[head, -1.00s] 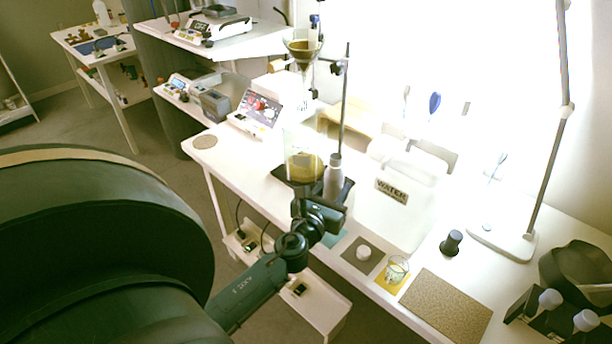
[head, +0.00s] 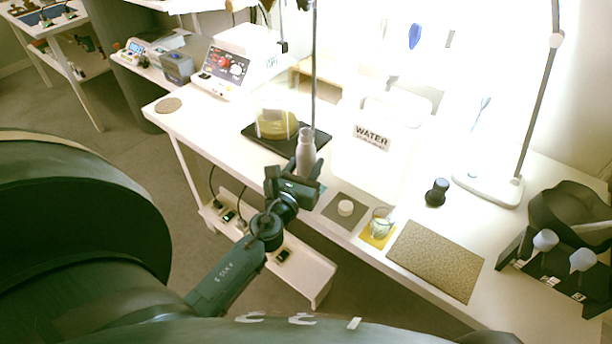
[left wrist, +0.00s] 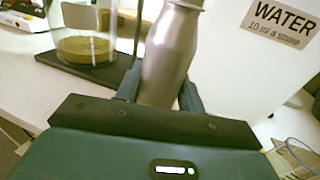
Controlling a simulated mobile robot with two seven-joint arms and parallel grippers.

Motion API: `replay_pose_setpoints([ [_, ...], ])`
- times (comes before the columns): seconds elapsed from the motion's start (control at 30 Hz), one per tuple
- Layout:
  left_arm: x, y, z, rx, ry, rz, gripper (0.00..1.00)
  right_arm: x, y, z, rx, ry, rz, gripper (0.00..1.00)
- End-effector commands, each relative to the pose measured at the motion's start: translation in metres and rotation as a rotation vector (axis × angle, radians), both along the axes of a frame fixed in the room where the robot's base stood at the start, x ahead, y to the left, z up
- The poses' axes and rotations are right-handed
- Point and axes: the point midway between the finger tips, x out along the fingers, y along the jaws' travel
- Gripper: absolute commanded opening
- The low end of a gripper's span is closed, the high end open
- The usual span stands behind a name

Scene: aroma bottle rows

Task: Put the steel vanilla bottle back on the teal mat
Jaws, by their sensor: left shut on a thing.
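The steel vanilla bottle (head: 306,150) is upright in my left gripper (head: 299,178), over the front part of the white bench. In the left wrist view, the bottle (left wrist: 172,55) stands between the two fingers of the gripper (left wrist: 160,95), which is shut on it. The bottle's base is hidden behind the gripper body, so I cannot tell whether it touches the bench. The teal mat (head: 321,189) shows only as a small strip beside my gripper; the rest is hidden. My right gripper is not in view.
A black plate (head: 256,139) with a glass beaker (head: 276,123) is behind left of the bottle. The WATER tank (head: 372,165) is close on the right.

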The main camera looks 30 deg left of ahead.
Motion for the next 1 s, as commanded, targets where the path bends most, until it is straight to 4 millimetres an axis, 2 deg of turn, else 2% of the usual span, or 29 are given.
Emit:
replay_pose_setpoints([
  [0.03, 0.0003, 0.0001, -0.0136, 0.001, -0.001, 0.000, 0.10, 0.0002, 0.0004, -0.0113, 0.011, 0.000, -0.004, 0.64],
  [0.1, 0.0003, 0.0001, -0.0183, 0.000, -0.001, 0.000, 0.10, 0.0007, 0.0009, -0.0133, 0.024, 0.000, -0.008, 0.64],
  [0.37, 0.0003, 0.0000, -0.0156, 0.000, -0.001, 0.000, 0.10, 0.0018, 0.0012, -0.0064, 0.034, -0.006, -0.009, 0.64],
  [0.5, 0.0003, 0.0000, -0.0208, 0.000, -0.001, 0.000, 0.10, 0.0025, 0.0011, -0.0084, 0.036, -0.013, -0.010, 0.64],
  [0.53, 0.0001, 0.0000, -0.0202, 0.000, 0.000, 0.000, 0.40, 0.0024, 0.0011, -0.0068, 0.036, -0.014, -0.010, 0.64],
  [0.77, 0.0000, 0.0000, -0.0197, 0.000, 0.000, 0.000, 0.59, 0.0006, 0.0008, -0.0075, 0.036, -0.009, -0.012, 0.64],
  [1.0, 0.0000, 0.0000, -0.0193, 0.000, 0.000, 0.000, 0.60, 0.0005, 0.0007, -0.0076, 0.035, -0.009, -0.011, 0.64],
])
